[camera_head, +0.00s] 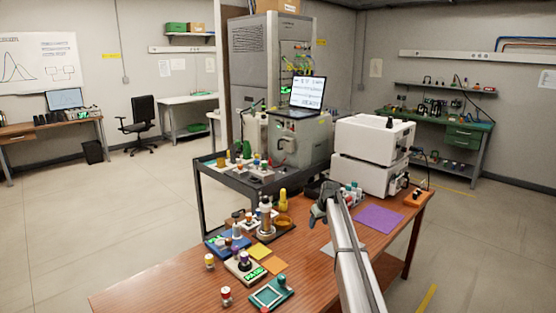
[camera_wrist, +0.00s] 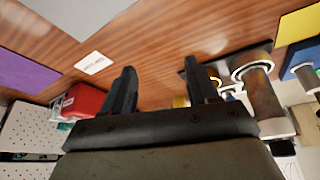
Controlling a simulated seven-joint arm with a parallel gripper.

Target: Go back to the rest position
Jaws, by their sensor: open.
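My gripper (camera_head: 321,212) is over the wooden table (camera_head: 160,285) in the head view, in front of the white stacked instrument. It is seen small and partly behind my own arm there. In the wrist view my gripper (camera_wrist: 158,88) has its two dark fingers well apart, with nothing between them but bare table and a small yellow item beyond. It holds nothing.
The white instrument (camera_head: 372,150) stands behind my gripper. A purple mat (camera_head: 379,219) lies to its right. Vials, a green-display device (camera_head: 246,268) and a green-framed tray (camera_head: 270,294) are to the left. A dark cart (camera_head: 215,195) stands behind the table. The table's front left is clear.

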